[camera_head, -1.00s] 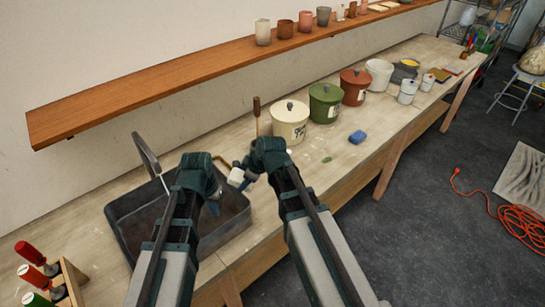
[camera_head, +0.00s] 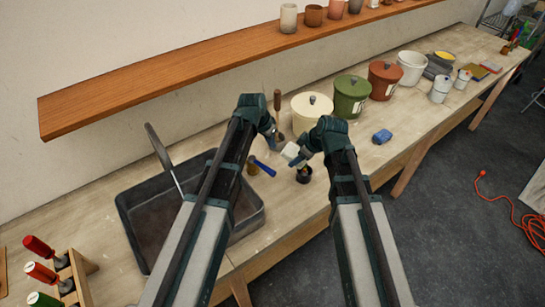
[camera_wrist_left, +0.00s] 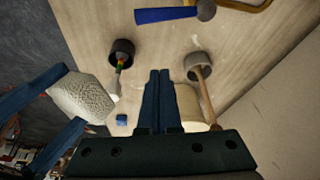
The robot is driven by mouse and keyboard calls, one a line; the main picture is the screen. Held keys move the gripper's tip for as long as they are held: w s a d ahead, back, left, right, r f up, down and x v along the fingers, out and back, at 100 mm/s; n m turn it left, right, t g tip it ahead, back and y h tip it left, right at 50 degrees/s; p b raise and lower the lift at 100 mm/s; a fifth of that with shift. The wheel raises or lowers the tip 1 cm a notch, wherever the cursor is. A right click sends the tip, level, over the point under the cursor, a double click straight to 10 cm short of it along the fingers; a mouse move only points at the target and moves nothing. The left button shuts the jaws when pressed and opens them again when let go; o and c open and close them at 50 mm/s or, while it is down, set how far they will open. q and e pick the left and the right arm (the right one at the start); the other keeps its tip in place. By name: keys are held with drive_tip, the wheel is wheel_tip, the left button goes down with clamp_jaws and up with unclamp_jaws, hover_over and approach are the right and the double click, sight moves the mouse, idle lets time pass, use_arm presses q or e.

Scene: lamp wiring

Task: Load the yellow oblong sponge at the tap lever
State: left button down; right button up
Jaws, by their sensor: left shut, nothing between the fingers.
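A pale cream oblong block with a speckled, sponge-like face (camera_head: 290,152) is between the fingers of my right gripper (camera_head: 299,158), above the bench; it also shows at the left of the left wrist view (camera_wrist_left: 82,97). I see no strongly yellow sponge in a gripper. My left gripper (camera_head: 272,136) is close by on its left, shut and empty; its fingers lie together in the left wrist view (camera_wrist_left: 158,100). The grey tap (camera_head: 160,150) rises behind the sink (camera_head: 252,222). I cannot make out its lever clearly; a brass-coloured bar shows at the wrist view's top edge (camera_wrist_left: 262,6).
A blue-handled tool (camera_head: 263,167) lies beside the sink. Dark cups (camera_head: 304,175) stand near my grippers, one holding a wooden-handled tool (camera_head: 277,101). Lidded pots (camera_head: 351,97) and a blue block (camera_head: 382,136) are to the right. A wooden shelf (camera_head: 200,78) overhangs the bench.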

sight(267, 168)
use_arm(q)
wheel_tip(267, 168, down, 10)
drive_tip(key=b, duration=1)
drive_tip(key=shift+s+a, duration=0.2)
drive_tip(key=shift+s+a, duration=0.65)
drive_tip(key=shift+s, duration=0.3)
drive_tip(key=shift+w, duration=0.1)
drive_tip(key=shift+w+d, duration=0.1)
